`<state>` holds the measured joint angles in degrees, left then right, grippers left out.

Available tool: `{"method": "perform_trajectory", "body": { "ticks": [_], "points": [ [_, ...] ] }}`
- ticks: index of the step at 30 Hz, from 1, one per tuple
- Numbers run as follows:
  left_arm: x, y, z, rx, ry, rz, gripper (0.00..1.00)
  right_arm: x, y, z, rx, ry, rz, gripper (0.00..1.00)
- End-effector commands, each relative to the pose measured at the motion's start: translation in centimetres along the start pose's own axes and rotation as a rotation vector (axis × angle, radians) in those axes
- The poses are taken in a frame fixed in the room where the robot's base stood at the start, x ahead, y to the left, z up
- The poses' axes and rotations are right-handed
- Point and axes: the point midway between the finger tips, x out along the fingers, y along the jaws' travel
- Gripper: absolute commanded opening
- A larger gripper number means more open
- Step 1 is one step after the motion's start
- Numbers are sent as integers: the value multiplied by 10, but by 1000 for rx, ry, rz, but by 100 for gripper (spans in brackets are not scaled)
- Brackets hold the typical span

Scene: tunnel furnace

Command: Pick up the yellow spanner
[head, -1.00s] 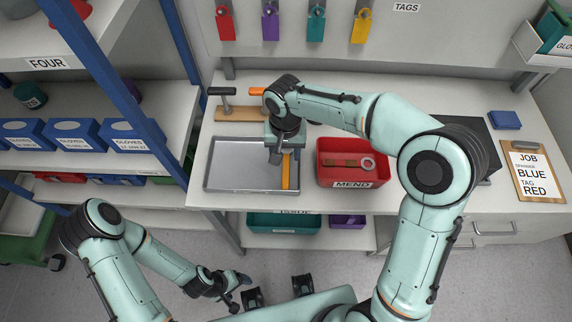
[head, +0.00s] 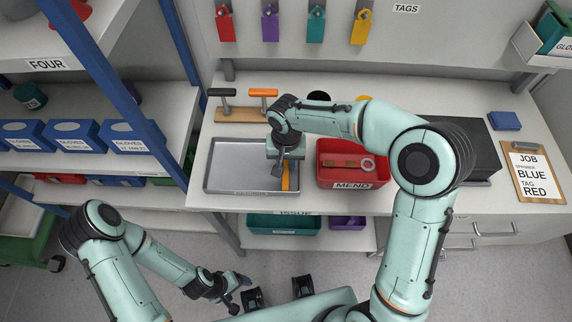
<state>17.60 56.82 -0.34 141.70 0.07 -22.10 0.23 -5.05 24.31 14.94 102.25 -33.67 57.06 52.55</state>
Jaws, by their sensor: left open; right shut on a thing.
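The yellow spanner (head: 286,181) shows as a narrow yellow-orange strip at the right end of the grey metal tray (head: 232,165). Its upper part is hidden behind my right gripper (head: 281,172), which points down over it. The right gripper is shut on the spanner, though the contact itself is largely hidden. I cannot tell whether the spanner is lifted off the tray. My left gripper (head: 240,292) is open and empty, low in front of the bench and away from the tray.
A red MEND bin (head: 351,186) with a ringed brown item stands right of the tray. Behind the tray is a wooden rack (head: 240,115) with black and orange T-handles. A clipboard (head: 537,180) reads spanner blue, tag red. Coloured tags hang on the back wall.

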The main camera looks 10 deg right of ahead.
Motion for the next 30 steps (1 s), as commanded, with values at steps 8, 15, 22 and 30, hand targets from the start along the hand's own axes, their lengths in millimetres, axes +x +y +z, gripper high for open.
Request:
{"method": "perform_trajectory", "body": {
  "ticks": [8, 15, 22, 30],
  "points": [
    [-1, 0, 0, 0, 0, 0, 76, -8, 0, -1, 0, 3, -1, 0],
    [-5, 2, -2, 1, 3, 1, 76, -48, -1, -2, 1, 7, -3, 0],
    [-14, 7, -5, 3, 9, 3, 76, -111, -2, -2, -1, 8, -5, 0],
    [-28, 14, -12, 7, 18, 6, 76, -176, -1, -1, 0, 5, -4, 0]
  ]
}}
